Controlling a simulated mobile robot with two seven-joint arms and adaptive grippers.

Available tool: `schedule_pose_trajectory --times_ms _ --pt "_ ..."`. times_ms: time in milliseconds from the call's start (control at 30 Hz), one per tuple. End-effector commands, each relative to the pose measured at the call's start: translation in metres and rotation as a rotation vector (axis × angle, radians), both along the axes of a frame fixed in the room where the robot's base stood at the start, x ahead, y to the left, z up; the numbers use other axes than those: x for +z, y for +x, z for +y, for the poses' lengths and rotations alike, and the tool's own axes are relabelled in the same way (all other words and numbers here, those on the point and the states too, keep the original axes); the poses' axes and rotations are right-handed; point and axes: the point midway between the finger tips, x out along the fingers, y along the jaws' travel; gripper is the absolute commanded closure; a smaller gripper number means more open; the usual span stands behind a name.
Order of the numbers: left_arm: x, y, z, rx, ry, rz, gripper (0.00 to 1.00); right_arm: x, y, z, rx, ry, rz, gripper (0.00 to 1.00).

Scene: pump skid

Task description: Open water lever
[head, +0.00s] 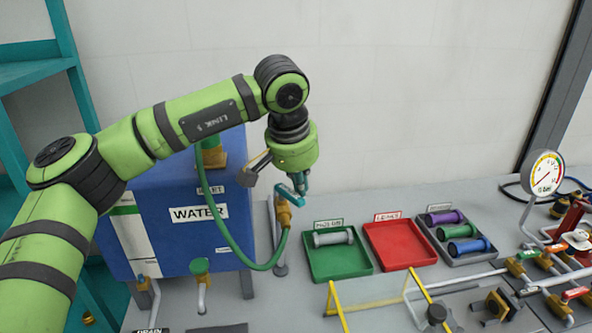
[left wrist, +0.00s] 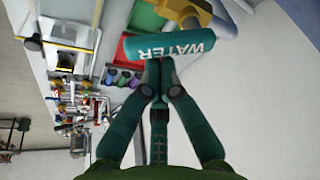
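The teal water lever (head: 288,193) sits on a brass valve (head: 284,214) at the right side of the blue WATER tank (head: 185,225). In the left wrist view the lever (left wrist: 170,45) shows its WATER lettering. My left gripper (head: 302,187) points down at the lever's upper end. Its fingers (left wrist: 158,68) are drawn together, with their tips at the lever's edge. They look in contact with it, but I cannot tell whether any of the lever is between them. My right gripper is out of view.
A green hose (head: 225,240) loops below the valve. A green tray (head: 338,275), a red tray (head: 400,255) and a grey tray (head: 458,259) lie to the right. Pipes, small valves and a pressure gauge (head: 543,173) stand farther right. The wall behind is bare.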

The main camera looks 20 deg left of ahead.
Motion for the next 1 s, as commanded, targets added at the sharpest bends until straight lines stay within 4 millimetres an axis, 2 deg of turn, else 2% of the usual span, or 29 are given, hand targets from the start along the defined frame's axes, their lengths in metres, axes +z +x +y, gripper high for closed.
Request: schedule_pose_trajectory --times_ms 267,600,1000 --pt "0.0 0.001 0.001 0.001 0.0 0.0 1.0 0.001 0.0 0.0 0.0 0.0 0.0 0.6" --pt "0.0 0.007 0.014 0.001 0.0 0.001 1.0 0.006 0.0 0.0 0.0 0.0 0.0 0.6" --pt "0.004 0.006 0.015 0.0 0.0 -0.001 1.0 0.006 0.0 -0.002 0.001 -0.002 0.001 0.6"
